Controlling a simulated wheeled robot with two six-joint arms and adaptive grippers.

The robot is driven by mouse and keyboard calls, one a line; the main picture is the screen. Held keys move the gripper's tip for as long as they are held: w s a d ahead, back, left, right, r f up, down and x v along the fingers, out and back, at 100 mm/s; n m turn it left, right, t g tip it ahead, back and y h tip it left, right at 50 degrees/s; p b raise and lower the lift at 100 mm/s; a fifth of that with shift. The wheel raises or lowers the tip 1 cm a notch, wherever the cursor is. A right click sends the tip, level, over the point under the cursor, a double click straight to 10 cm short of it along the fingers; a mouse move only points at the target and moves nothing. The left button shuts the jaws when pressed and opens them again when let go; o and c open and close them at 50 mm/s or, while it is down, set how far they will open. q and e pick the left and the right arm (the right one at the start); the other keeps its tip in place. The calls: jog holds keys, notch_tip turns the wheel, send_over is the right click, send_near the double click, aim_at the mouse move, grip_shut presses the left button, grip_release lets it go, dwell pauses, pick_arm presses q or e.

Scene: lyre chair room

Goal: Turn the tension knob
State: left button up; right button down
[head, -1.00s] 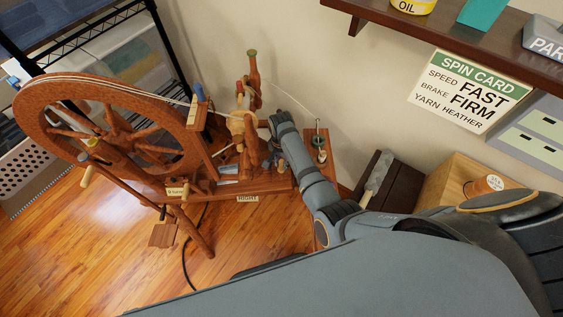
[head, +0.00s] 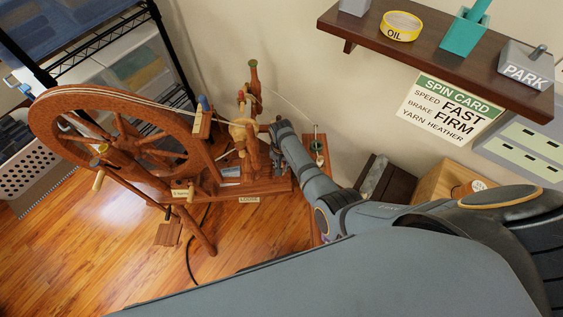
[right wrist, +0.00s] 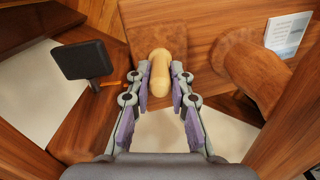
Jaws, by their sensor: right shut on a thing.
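The spinning wheel (head: 45,115) stands on a wooden base (head: 262,186) at the left of the head view. In the right wrist view, a pale rounded wooden knob (right wrist: 160,72) sticks up between the fingers of my right gripper (right wrist: 160,82). The gripper is shut on the knob, with a finger on each side. In the head view my right arm reaches down beside the wheel's upright, and its gripper and the knob are hidden. A small label on the base edge (head: 249,199) seems to read LOOSE. My left gripper is not in view.
A spin card (head: 450,107) on the wall reads speed fast, brake firm, yarn heather. A shelf (head: 425,65) above holds an oil tin (head: 401,27), a teal object (head: 464,36) and a grey PARK block (head: 525,67). In the wrist view a dark paddle (right wrist: 82,59) stands left of the knob.

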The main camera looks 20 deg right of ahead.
jog(key=shift+n+p, duration=0.9)
jog(key=shift+n, duration=1)
jog(key=c, duration=1.2)
grip_release()
jog(key=shift+r, duration=0.15)
notch_tip(320, 180, up, 12)
